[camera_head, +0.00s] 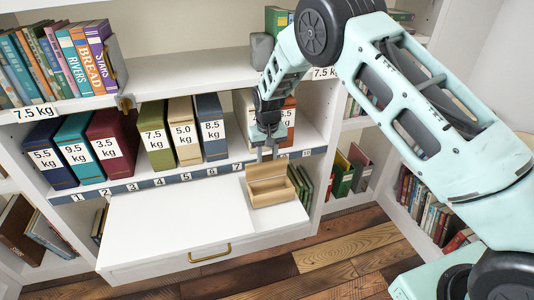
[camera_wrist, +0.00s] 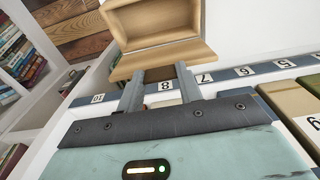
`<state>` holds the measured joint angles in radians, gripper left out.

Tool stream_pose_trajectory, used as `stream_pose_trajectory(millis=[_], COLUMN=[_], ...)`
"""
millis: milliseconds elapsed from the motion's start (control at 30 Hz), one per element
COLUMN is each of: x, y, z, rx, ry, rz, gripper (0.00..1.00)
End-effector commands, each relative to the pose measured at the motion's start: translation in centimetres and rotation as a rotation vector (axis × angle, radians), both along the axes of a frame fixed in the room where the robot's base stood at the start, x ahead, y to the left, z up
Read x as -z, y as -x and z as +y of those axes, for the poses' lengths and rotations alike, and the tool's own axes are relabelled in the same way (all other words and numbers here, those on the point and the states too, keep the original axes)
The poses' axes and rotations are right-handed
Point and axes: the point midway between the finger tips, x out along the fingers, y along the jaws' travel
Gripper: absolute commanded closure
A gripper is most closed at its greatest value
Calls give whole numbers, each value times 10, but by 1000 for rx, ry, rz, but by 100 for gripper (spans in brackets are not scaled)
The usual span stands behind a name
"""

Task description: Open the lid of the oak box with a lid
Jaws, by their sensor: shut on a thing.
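The oak box (camera_head: 274,196) stands on the white drawer top, at its right end. Its lid (camera_head: 263,171) is raised at the back, and part of the hollow inside shows. My gripper (camera_head: 267,156) reaches down from above to the lid's upper edge. In the wrist view the lid (camera_wrist: 166,57) crosses just beyond the fingertips, with the box (camera_wrist: 150,20) behind it. My gripper (camera_wrist: 160,74) is shut on the lid; the exact contact at the tips is partly hidden.
A numbered shelf edge (camera_head: 160,182) runs behind the box. Weight-labelled binders (camera_head: 112,148) stand on the shelf above it. The white drawer top (camera_head: 165,222) left of the box is clear. A brass handle (camera_head: 210,255) is on the drawer front. Green books (camera_head: 300,185) stand right of the box.

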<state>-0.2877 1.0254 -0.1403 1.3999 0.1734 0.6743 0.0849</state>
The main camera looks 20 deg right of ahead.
Motion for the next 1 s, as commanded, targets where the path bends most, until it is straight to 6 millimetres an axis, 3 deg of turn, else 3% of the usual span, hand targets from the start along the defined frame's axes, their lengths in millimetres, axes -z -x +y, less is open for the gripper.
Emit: stream_pose_trajectory(millis=[767,800,867,1000], x=[0,0,0,0], y=[0,0,0,0], z=[0,0,0,0], rx=[0,0,0,0], ry=[0,0,0,0], rz=[0,0,0,0], gripper=[100,62,45,42])
